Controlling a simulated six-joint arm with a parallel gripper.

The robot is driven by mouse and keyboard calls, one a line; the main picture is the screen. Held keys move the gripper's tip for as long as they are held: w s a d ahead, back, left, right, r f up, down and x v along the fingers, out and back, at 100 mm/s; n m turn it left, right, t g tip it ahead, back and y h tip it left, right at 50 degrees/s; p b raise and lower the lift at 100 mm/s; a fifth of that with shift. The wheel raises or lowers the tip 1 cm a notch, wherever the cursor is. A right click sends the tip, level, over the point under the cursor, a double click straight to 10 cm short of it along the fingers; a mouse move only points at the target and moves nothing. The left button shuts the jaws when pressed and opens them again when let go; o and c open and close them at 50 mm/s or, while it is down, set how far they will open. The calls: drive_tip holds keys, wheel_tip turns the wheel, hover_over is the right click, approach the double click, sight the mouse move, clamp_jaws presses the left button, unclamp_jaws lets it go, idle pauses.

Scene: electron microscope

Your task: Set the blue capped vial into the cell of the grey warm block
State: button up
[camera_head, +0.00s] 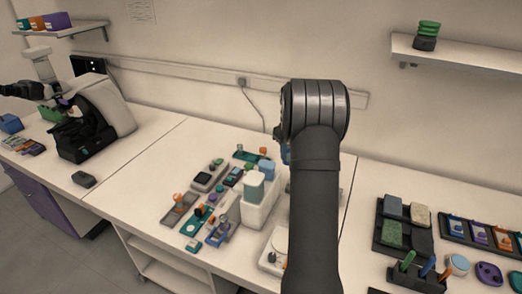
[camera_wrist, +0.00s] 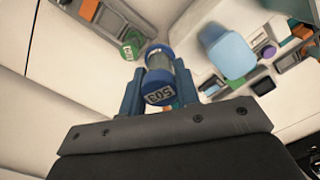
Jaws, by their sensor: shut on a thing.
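The blue capped vial (camera_wrist: 159,75) shows in the wrist view, with a clear middle between blue ends and a numbered label on the near end. My gripper (camera_wrist: 160,84) is shut on it, one blue finger on each side. In the head view my arm hides the vial and most of the gripper; only a bit of blue (camera_head: 286,153) shows at the wrist's left edge. A grey unit with a dark square top (camera_head: 207,178) stands among the small items on the bench. I cannot tell for sure whether it is the warm block.
A white box with a pale green-blue container (camera_head: 254,186) stands left of my arm. Grey trays (camera_head: 180,210) with small coloured parts lie further left. A green round cap (camera_wrist: 132,45) is near the vial in the wrist view. A dark rack (camera_head: 419,277) stands right.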

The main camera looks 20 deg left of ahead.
drive_tip(key=shift+n, duration=0.3)
drive_tip(key=shift+w+d+f, duration=0.9)
drive_tip(key=shift+d+f, duration=0.55)
drive_tip(key=shift+f, duration=0.65)
drive_tip(key=shift+w+d+f, duration=0.85)
drive_tip(key=shift+d+f, duration=0.6)
drive_tip(key=shift+f, duration=0.65)
drive_tip(key=shift+w+d+f, duration=0.9)
drive_tip(key=shift+d+f, duration=0.55)
drive_tip(key=shift+f, duration=0.65)
drive_tip(key=shift+f, duration=0.45)
drive_tip(key=o, duration=1.4)
drive_tip(key=shift+o, duration=0.2)
wheel_tip(320, 180, up, 8)
drive_tip(key=shift+f, duration=0.2)
drive_tip(key=shift+f, duration=0.1)
